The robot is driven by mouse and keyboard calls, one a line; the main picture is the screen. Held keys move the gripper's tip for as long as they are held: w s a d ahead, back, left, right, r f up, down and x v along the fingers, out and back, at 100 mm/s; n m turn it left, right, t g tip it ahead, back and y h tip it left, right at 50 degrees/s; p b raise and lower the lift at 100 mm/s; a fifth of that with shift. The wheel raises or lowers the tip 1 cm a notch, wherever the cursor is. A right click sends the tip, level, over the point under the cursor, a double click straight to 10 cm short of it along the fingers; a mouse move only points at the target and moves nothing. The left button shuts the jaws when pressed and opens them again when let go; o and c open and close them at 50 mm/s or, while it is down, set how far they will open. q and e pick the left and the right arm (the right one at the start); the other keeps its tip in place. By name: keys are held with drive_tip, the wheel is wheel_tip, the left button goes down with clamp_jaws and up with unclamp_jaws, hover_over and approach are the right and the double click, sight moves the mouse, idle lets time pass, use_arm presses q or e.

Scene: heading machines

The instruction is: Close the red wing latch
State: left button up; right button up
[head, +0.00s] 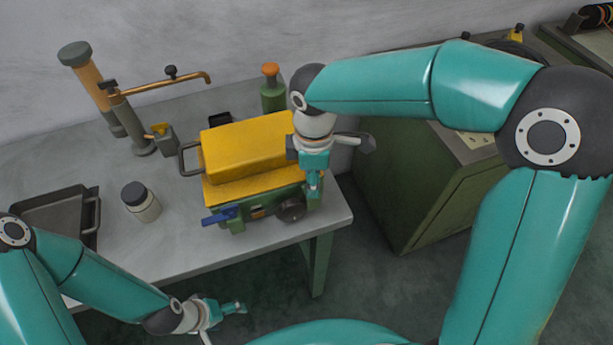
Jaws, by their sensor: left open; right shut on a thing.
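The machine has a yellow lid (245,148) over a green body (262,205) on the table. The lid looks lowered onto the body. A blue wing latch (220,216) shows at its left front. No red shows clearly; the red wing latch appears to be hidden by my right gripper (314,190). That gripper points down at the machine's right front corner and is shut on a small part there, taken to be the latch. My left gripper (234,308) is open and empty, low in front of the table's front edge, well away from the machine.
A dark round knob (291,209) is on the machine's front. A lidded jar (140,201) and a dark tray (58,212) stand to the left. A green bottle (272,92) and a pipe stand (134,125) are behind. A green cabinet (415,185) is right of the table (180,250).

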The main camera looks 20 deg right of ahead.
drive_tip(key=n, duration=0.3)
drive_tip(key=shift+p, duration=0.3)
drive_tip(key=shift+n, duration=0.4)
drive_tip(key=o, duration=1.2)
drive_tip(key=shift+c, duration=0.2)
drive_tip(key=shift+r, duration=0.1)
wheel_tip(320, 180, up, 12)
